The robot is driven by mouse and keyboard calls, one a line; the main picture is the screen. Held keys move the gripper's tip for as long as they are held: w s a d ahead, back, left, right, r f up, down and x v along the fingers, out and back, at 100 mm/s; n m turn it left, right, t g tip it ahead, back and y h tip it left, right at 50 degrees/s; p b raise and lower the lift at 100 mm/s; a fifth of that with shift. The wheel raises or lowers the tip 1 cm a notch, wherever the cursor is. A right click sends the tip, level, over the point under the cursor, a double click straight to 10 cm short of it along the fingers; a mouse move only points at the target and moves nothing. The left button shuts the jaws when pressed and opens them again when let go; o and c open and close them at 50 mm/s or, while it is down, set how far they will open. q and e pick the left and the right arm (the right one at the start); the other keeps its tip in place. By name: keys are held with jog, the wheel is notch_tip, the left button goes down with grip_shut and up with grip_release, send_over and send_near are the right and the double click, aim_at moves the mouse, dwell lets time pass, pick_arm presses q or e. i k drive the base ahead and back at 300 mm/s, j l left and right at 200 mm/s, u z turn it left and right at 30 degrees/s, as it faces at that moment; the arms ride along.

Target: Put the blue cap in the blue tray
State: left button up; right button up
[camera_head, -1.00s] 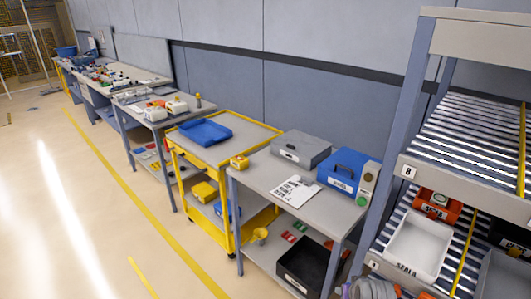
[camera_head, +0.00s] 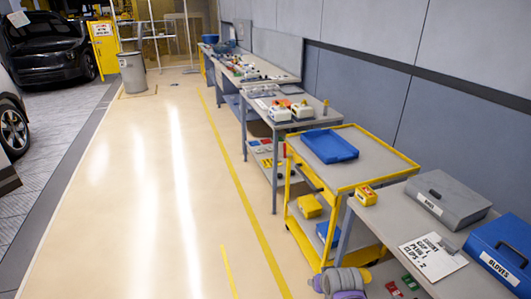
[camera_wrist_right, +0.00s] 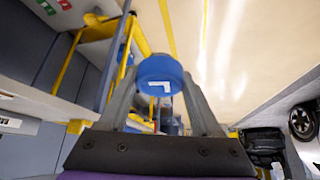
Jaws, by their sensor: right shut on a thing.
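The blue cap (camera_wrist_right: 160,75), with a white L-shaped mark on its face, is between the fingers of my right gripper (camera_wrist_right: 162,92) in the right wrist view. The gripper is shut on it and holds it clear of any surface. The blue tray (camera_head: 329,146) lies on the top of a yellow-framed cart in the head view, ahead and right of the middle. Its inside looks empty. My left gripper is not in view.
The yellow-framed cart (camera_head: 373,178) stands between a grey bench with white devices (camera_head: 292,111) and a table with a grey case (camera_head: 446,199) and a blue gloves box (camera_head: 503,246). A small yellow object (camera_head: 366,196) sits at the cart's near edge. The floor (camera_head: 150,200) at left is clear.

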aim_at(322, 142)
jog(key=i+j+u, duration=0.1)
jog(key=i, duration=0.55)
jog(key=i+j+u, duration=0.15)
jog(key=i, duration=0.55)
jog(key=i+j+z, duration=0.1)
jog(key=i+z, duration=0.3)
jog(key=i, duration=0.15)
jog(key=i+j+z, duration=0.4)
jog(key=i+l, duration=0.1)
